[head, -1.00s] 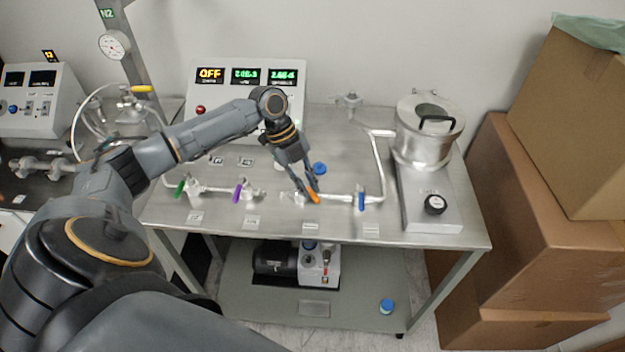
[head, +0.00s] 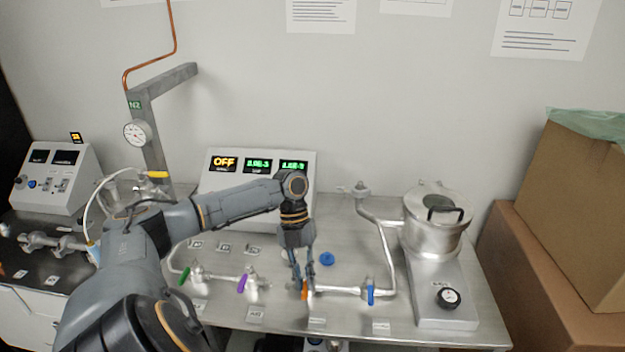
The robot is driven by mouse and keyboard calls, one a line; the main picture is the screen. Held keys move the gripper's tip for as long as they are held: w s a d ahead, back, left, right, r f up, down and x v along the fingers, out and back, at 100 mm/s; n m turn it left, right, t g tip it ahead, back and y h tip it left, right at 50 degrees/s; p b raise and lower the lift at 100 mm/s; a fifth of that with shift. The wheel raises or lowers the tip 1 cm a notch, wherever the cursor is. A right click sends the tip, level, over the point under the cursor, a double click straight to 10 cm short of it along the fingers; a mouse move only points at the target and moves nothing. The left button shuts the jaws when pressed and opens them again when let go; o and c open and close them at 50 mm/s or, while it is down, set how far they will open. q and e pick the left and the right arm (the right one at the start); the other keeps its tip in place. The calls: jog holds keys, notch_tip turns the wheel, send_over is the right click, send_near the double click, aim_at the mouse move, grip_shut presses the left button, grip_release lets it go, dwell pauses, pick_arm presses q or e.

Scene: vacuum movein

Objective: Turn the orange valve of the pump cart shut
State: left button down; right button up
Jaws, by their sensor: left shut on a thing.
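The orange valve handle (head: 304,290) sits on the metal pipe line of the pump cart (head: 350,326). It points toward the front of the cart, roughly across the pipe. My left gripper (head: 303,279) reaches down from above and is shut on the orange handle, with its fingers hiding part of it. To its right on the same pipe is a blue valve handle (head: 370,295), also across the pipe. To its left are a purple handle (head: 242,283) and a green handle (head: 184,276), both slanted. My right gripper is out of view.
A display box (head: 256,190) reading OFF stands behind my arm. A metal chamber (head: 437,219) stands at the cart's right. A blue knob (head: 327,259) is close behind the gripper. Cardboard boxes (head: 570,210) stand to the right, and a post with a gauge (head: 138,133) at left.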

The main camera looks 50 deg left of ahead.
pick_arm(q)
jog(key=shift+r, duration=0.1)
dwell(0.3)
jog(key=c, duration=1.3)
grip_release()
jog(key=shift+c, duration=0.2)
jog(key=v, duration=1.2)
